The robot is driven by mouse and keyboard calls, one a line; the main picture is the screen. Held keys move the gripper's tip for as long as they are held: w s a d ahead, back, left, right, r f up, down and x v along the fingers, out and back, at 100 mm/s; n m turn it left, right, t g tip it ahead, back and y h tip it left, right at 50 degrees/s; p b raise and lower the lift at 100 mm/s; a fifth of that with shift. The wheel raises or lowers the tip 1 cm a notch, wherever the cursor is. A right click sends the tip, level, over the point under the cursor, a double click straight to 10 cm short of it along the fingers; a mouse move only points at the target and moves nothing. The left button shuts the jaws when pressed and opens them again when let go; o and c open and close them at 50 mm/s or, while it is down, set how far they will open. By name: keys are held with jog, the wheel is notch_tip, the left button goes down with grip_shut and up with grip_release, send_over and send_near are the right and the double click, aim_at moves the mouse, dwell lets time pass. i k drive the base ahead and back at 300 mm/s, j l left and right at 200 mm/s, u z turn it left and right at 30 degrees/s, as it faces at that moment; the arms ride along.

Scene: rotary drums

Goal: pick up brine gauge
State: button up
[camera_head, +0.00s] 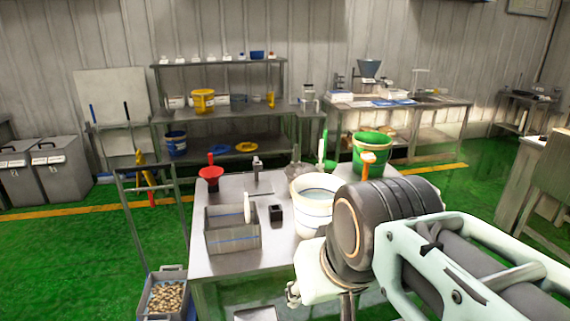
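I cannot tell for sure which object is the brine gauge. Small candidates on the metal table (215,262) are a black block (276,213) near its middle and a small grey-and-white upright item (257,163) at its back edge. A white bucket (311,206) with liquid in it stands right of the black block. My gripper (347,303) is at the bottom of the view, below my wrist and in front of the bucket. It is mostly hidden by my arm and cut off by the frame edge, so its fingers do not show clearly.
A green bucket (371,150) stands behind my arm. A crate (166,296) of brownish pieces is at lower left.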

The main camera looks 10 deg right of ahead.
aim_at(368, 158)
jog(key=z, duration=0.5)
jog(key=i+l+z, duration=0.15)
jog(key=i+l, duration=0.5)
jog(key=i+l+z, duration=0.1)
jog(key=i+l, duration=0.45)
jog(key=i, duration=0.15)
jog(key=i+l+z, duration=0.15)
jog(key=i+l, duration=0.35)
jog(key=i, duration=0.3)
jog(key=j+u, duration=0.05)
jog(key=j, duration=0.05)
